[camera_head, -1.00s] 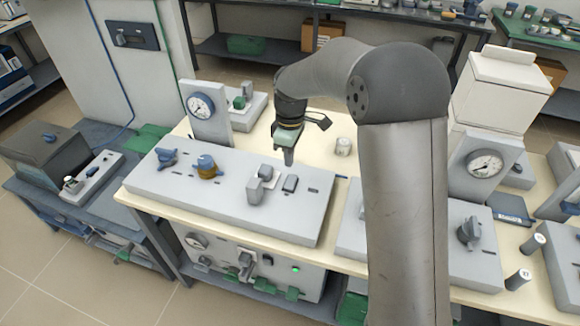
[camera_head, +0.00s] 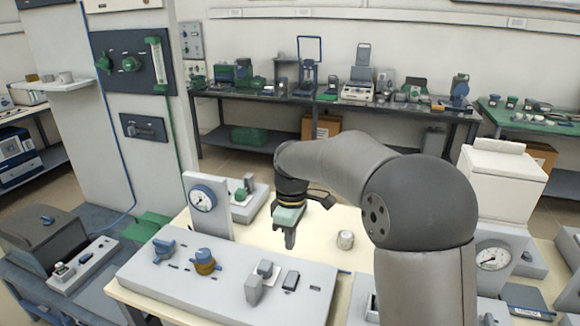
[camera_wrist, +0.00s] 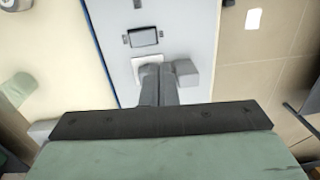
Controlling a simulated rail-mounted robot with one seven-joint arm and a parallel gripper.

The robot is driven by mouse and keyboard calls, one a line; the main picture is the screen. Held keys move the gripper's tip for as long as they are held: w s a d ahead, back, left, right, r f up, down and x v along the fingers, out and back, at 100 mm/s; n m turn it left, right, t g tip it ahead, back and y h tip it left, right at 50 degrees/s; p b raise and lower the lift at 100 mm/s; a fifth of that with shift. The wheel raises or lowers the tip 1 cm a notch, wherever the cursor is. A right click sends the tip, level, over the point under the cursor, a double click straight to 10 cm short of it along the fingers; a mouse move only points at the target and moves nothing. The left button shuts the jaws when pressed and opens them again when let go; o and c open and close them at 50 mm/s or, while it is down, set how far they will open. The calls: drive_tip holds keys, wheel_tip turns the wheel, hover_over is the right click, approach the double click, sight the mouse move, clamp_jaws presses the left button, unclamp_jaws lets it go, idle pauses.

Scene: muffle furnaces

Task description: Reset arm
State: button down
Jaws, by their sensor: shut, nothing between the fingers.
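My gripper (camera_head: 290,240) is shut and empty, pointing down above the far edge of a grey control panel on the cream workbench. In the wrist view its closed fingers (camera_wrist: 158,88) lie over the panel (camera_wrist: 178,15), overlapping the grey switch block (camera_wrist: 186,76) in the picture. In the head view my arm is bent, reaching from the lower right across the bench.
The grey panel (camera_head: 215,285) carries blue and amber knobs (camera_head: 205,261) and a grey switch (camera_head: 257,282). White boxes (camera_head: 500,180) stand farther right.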

drive_tip(key=s+d+m, duration=0.4)
drive_tip(key=s+d, duration=0.1)
drive_tip(key=s, duration=0.4)
drive_tip(key=s+d+f+m, duration=0.1)
drive_tip(key=s+d+m, duration=0.3)
drive_tip(key=s, duration=0.5)
drive_tip(key=s+d+m+t, duration=0.1)
drive_tip(key=s+d+m, duration=0.4)
drive_tip(key=s, duration=0.4)
drive_tip(key=shift+s+d+f+m, duration=0.3)
drive_tip(key=shift+s+f+m, duration=0.1)
drive_tip(key=shift+m, duration=0.1)
wheel_tip(320, 180, up, 7)
drive_tip(key=p, duration=0.6)
drive_tip(key=shift+d+r+t, duration=0.15)
drive_tip(key=shift+d+t, duration=0.15)
